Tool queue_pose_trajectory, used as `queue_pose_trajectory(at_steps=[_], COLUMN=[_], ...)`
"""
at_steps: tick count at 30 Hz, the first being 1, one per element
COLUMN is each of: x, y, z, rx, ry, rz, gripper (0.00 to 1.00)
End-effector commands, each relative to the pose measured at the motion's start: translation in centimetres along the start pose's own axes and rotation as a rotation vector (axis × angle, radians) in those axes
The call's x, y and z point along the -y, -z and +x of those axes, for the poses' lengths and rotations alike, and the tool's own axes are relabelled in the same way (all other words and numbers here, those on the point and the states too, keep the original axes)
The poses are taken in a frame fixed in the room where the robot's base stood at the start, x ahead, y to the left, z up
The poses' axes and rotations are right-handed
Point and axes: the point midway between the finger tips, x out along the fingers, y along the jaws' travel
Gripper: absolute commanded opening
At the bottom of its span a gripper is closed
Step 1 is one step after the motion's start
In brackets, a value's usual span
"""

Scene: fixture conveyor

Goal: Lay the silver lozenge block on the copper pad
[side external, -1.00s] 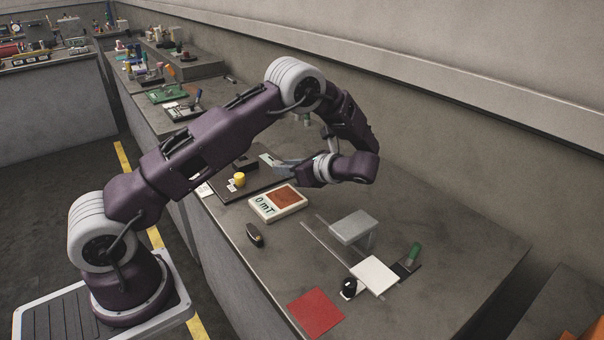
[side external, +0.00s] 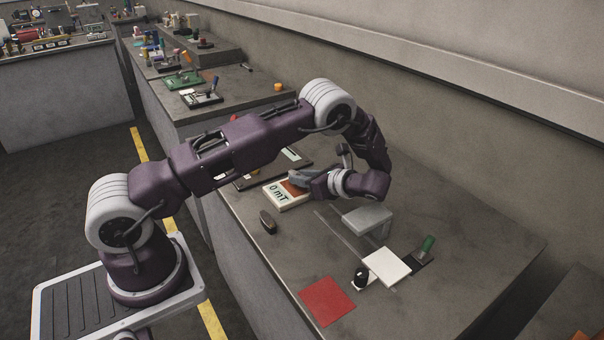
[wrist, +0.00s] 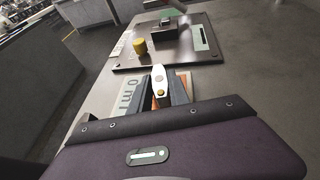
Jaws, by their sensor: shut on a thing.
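The copper pad (side external: 292,188) is the brown-orange square on top of a cream box lettered "0 mT" (side external: 279,194). My gripper (side external: 298,179) is over this box in the side view and covers much of the pad. In the wrist view my gripper (wrist: 163,82) is shut on the silver lozenge block (wrist: 158,77), a pale pointed piece between the two fingers. The block is hidden in the side view. I cannot tell whether it touches the pad. Part of the lettered box (wrist: 127,93) shows left of the fingers in the wrist view.
A grey raised block (side external: 368,219), a white plate (side external: 387,266), a black knob (side external: 361,277) and a red square (side external: 327,301) are nearer. A dark oval object (side external: 268,222) sits near the bench edge.

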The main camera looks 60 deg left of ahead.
Motion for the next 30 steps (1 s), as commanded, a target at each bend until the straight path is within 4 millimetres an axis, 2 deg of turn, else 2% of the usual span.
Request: queue_pose_trajectory(at_steps=[30], x=[0.0], y=[1.0], z=[0.4], rx=[0.000], ry=[0.000], rz=[0.000], gripper=[0.00])
